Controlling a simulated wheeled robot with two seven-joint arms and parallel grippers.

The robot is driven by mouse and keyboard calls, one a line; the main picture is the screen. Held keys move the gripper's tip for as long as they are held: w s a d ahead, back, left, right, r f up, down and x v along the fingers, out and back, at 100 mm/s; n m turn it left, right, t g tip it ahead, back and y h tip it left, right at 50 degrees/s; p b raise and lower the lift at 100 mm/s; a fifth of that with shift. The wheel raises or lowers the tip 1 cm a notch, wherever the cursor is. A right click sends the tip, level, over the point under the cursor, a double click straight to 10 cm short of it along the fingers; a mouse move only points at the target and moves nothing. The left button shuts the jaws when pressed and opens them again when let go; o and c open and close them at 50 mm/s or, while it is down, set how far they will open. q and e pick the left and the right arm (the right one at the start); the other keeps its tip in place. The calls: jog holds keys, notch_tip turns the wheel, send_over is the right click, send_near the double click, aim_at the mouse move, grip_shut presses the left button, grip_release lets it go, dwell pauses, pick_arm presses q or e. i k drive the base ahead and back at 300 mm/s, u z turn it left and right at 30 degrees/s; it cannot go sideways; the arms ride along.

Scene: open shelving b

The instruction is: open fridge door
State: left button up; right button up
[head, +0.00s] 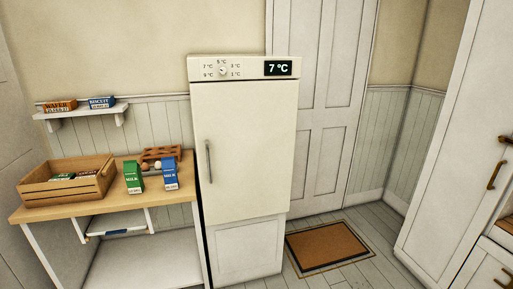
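The cream fridge (250,150) stands upright in the middle of the head view. Its door is shut. A vertical grey handle (209,161) is on the left side of the door. Neither of my grippers is in view.
A wooden-topped table (122,189) stands close to the fridge's left, with a crate (65,182), a green milk carton (133,177) and a blue one (170,173). A doormat (326,246) lies right of the fridge. A white cabinet (455,150) stands far right.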

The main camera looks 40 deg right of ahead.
aim_at(245, 130)
jog(key=z, duration=0.9)
jog(key=i, duration=0.85)
jog(key=z, duration=1)
